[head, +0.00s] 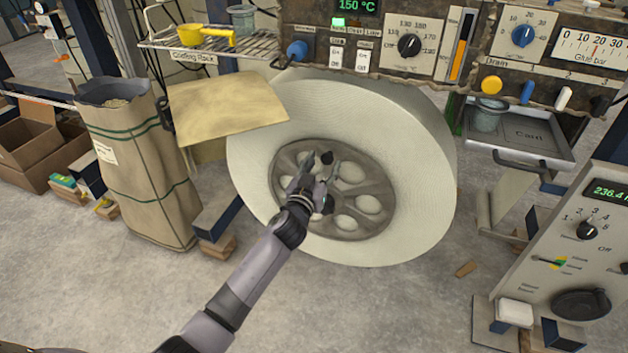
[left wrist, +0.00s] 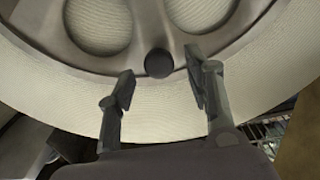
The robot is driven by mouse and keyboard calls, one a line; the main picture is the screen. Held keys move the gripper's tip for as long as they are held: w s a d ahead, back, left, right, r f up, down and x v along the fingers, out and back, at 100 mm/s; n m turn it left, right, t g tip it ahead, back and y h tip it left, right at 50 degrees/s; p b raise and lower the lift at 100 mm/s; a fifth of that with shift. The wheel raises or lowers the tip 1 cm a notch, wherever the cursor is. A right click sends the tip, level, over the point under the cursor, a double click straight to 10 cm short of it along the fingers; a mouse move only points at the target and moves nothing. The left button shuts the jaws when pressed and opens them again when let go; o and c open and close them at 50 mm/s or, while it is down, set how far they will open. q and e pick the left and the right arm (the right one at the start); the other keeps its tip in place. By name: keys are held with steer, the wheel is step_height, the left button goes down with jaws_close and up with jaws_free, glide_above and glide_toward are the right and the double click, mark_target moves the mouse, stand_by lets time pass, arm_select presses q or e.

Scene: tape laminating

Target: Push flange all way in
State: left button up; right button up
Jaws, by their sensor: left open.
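The flange (head: 376,188) is a round grey-brown disc with several large holes, set in the middle of a big white roll of tape (head: 425,150). My left gripper (head: 322,165) is in front of the flange, near its centre in the head view. In the left wrist view the gripper (left wrist: 160,90) is open and empty, its fingers pointing at the lower rim of the flange (left wrist: 160,22). A dark round knob (left wrist: 158,63) on the flange lies between the fingertips, apart from both. Whether the fingers touch the flange cannot be told. My right gripper is out of view.
A tan sheet (head: 225,105) sticks out left of the roll. A tall brown sack (head: 135,160) stands farther left. Control panels with knobs hang above the roll, and another control box (head: 570,245) stands at right. The floor (head: 370,305) below the roll is mostly clear.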

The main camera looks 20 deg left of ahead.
arm_select(q)
steer(key=s, duration=1)
steer(key=shift+s+a, duration=0.15)
